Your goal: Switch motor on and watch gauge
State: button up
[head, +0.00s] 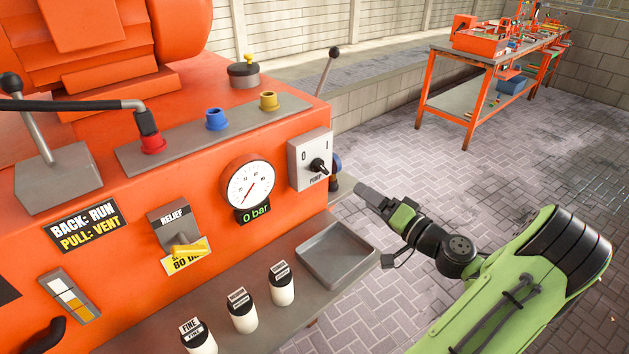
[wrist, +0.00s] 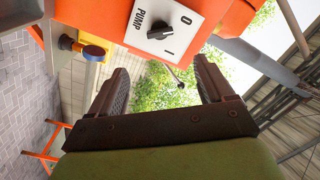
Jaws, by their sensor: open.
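The pump switch is a black rotary knob (head: 318,165) on a grey-white plate (head: 299,158) marked 0, I and PUMP, on the orange machine's front. In the wrist view the knob (wrist: 158,30) sits ahead of the jaws; which mark it points to is hard to tell. The round white gauge (head: 249,187) has a red needle, and the green readout (head: 254,214) below it says 0 bar. My gripper (head: 366,193) is right of and slightly below the switch plate. In the wrist view its two fingers (wrist: 161,66) are apart, with nothing between them.
A black-knobbed lever (head: 329,72) rises behind the switch. Below are a grey tray (head: 335,252) and several labelled white bottles (head: 282,288) on a ledge. A yellow relief handle (head: 187,249) is left of the gauge. An orange workbench (head: 468,75) stands far back; paved floor lies between.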

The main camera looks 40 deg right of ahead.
aim_at(325, 170)
jog(key=w, duration=1.4)
jog(key=shift+w+a, duration=0.25)
jog(key=shift+w, duration=0.1)
jog(key=c, duration=1)
jog(key=shift+c, duration=0.2)
